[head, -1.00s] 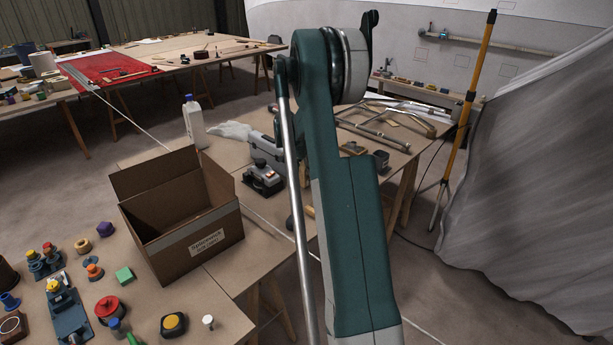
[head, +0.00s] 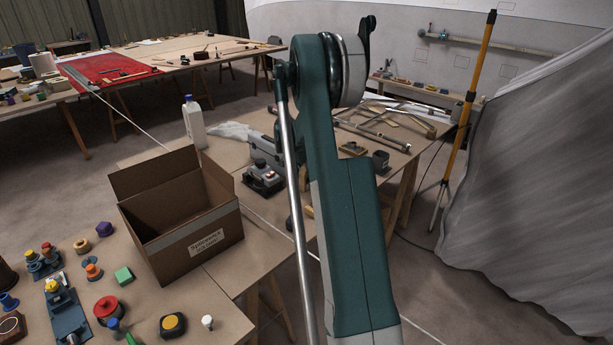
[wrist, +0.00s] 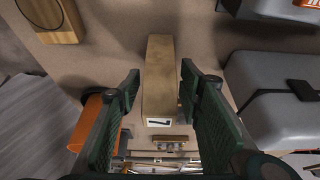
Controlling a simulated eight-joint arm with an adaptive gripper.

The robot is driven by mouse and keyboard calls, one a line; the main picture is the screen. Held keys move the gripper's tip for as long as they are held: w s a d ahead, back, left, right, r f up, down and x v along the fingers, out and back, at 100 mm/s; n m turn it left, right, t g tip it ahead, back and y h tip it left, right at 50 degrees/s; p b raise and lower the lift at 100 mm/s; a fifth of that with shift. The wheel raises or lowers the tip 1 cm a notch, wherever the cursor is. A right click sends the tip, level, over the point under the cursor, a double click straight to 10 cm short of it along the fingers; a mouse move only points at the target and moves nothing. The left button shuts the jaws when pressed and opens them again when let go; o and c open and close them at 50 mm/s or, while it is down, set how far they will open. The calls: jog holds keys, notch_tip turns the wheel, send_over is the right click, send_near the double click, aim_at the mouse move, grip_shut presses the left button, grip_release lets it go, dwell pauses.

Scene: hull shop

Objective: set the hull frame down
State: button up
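A pale wooden bar (wrist: 159,80) with a small marked white label on its near end lies between the fingers of my gripper (wrist: 160,70) in the wrist view. Narrow gaps show on both sides of the bar, so the fingers look open around it. Curved wooden frame pieces (head: 412,122) lie at the far end of the right-hand bench in the head view. I cannot tell for certain which piece is the hull frame. My arm hides the gripper in the head view.
A grey machine body (wrist: 275,85) stands close to the right finger, and an orange object (wrist: 92,118) is by the left one. A wooden block (wrist: 52,18) is at upper left. An open cardboard box (head: 185,240) and a white bottle (head: 194,124) are left of my arm.

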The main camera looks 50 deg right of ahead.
jog(key=p+v, duration=0.2)
jog(key=v, duration=1)
jog(key=shift+r, duration=0.2)
dwell(0.6)
